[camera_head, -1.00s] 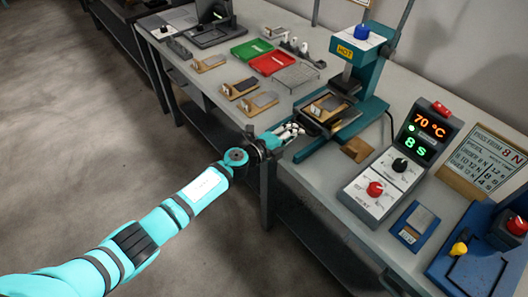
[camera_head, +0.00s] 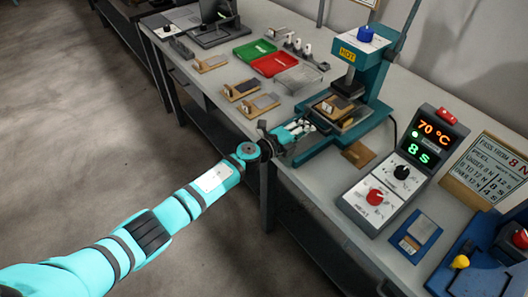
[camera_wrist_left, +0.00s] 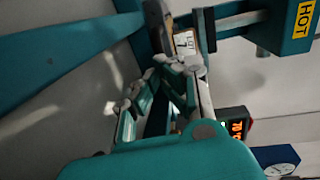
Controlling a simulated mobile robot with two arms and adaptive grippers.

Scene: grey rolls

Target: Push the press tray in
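The teal press (camera_head: 372,62) with a yellow HOT label stands at the table's front edge. Its dark press tray (camera_head: 347,124) carries a tan fixture with a grey plate (camera_head: 336,106), which lies under and in front of the press head. My left gripper (camera_head: 304,127) is at the tray's front end, with its pale fingertips at or very near it; contact is hard to tell. My right gripper is not in view.
A control box (camera_head: 404,170) right of the press reads 70 °C and 8 s. A small brown piece (camera_head: 358,154) lies between them. Green (camera_head: 254,49) and red (camera_head: 274,64) trays, a wire rack and several fixtures are to the left. A sign (camera_head: 490,169) stands right.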

